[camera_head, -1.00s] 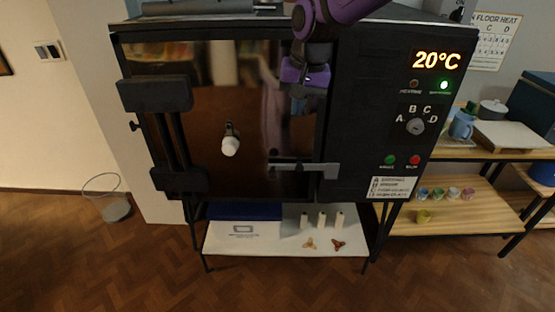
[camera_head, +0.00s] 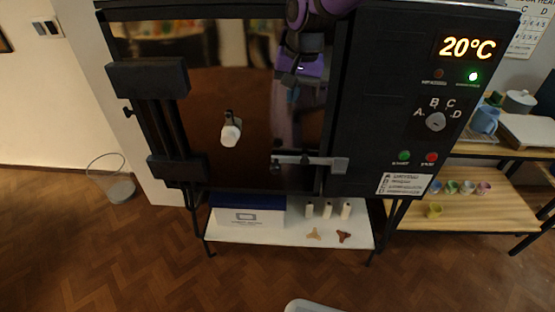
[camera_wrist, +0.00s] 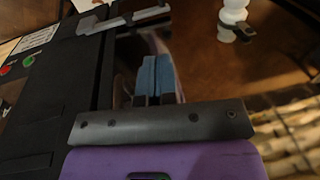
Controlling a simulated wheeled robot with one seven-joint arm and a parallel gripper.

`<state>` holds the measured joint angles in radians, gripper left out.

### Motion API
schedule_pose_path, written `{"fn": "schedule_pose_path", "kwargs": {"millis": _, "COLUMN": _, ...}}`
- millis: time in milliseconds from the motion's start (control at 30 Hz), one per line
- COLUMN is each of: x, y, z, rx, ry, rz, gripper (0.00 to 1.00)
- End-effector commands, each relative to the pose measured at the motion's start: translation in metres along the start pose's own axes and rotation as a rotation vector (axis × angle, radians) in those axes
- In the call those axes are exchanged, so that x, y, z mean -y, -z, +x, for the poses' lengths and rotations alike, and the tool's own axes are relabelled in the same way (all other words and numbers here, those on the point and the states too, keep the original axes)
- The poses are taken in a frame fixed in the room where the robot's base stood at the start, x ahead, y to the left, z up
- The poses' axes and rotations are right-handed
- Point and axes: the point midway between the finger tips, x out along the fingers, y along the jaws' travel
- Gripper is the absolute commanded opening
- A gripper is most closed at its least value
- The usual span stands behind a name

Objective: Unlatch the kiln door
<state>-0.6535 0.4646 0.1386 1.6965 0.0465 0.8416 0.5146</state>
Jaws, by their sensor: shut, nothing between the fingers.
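The black kiln has a glossy dark door (camera_head: 205,90) that is closed. A grey metal latch bar (camera_head: 311,161) lies level across the seam between the door's lower right edge and the control side; it also shows at the top of the wrist view (camera_wrist: 125,20). A white knob (camera_head: 230,134) sticks out from the door's middle, and shows at the wrist view's top right (camera_wrist: 234,14). My gripper (camera_head: 292,94) is shut and empty, above the latch and apart from it. Its blue fingertips (camera_wrist: 156,62) are together in front of the door.
The control panel at right reads 20°C, above a dial (camera_head: 436,121). Heavy black hinges (camera_head: 148,78) are at the door's left. A white shelf (camera_head: 270,240) below holds a box and small props. A wooden shelf unit (camera_head: 490,200) with cups stands right.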

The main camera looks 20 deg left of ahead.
Motion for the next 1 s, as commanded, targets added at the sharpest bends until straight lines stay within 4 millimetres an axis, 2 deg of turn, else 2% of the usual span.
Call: {"fn": "schedule_pose_path", "kwargs": {"millis": 1000, "x": -0.001, "y": -0.002, "z": 0.188, "rx": 0.004, "ry": -0.002, "rz": -0.001, "gripper": 0.0}}
